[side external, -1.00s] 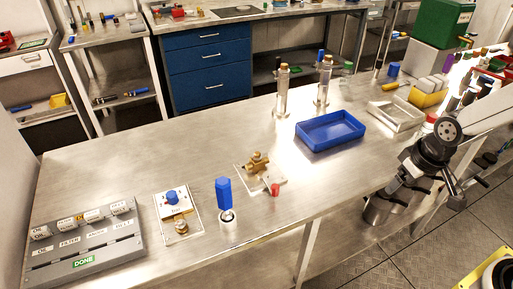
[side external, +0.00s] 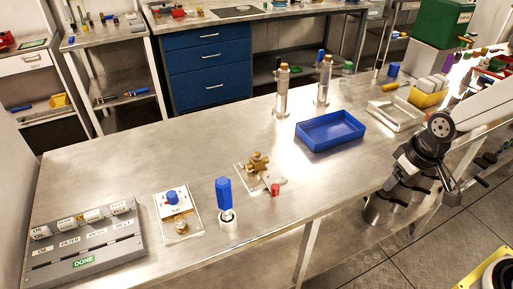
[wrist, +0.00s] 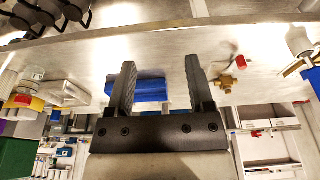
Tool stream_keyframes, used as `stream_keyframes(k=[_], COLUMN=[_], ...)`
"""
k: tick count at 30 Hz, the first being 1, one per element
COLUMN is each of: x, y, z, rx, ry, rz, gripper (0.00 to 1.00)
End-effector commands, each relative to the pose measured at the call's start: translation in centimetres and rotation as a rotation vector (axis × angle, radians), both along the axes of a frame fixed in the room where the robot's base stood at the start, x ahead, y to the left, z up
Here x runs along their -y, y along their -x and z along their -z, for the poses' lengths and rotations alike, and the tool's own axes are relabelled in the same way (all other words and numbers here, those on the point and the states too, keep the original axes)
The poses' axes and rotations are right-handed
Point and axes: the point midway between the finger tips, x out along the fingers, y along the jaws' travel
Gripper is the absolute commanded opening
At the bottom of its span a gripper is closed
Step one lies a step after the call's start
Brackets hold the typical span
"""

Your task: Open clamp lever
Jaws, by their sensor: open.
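A brass fitting (side external: 258,163) sits on a small metal plate on the bench, with a red-tipped part (side external: 275,190) at its front right corner. This looks like the clamp and its lever, but I cannot be sure at this size. In the wrist view the brass fitting (wrist: 228,83) and red tip (wrist: 240,62) are right of my fingers. My gripper (side external: 412,186) is off the bench's front edge, well right of the fitting. In the wrist view my gripper (wrist: 160,66) is open, with nothing between its fingers.
A blue tray (side external: 331,146) lies between my gripper and the back of the bench. Two steel cylinders (side external: 282,95) stand behind it. A blue-handled post (side external: 224,193), a blue-knobbed plate (side external: 194,222) and a grey labelled panel (side external: 128,247) are at left.

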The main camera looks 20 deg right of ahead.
Motion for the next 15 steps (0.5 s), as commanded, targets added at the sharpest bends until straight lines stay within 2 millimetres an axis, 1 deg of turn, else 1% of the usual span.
stream_keyframes(k=[5, 8, 15], x=[-1.3, -2.5, -6.3], y=[-2.8, -4.9, -10.2], z=[0.0, 0.0, 0.6], rx=[-0.023, -0.042, -0.090], ry=[0.008, 0.014, 0.032], rz=[-0.072, -0.130, -0.288], gripper=[0.68, 0.68, 0.68])
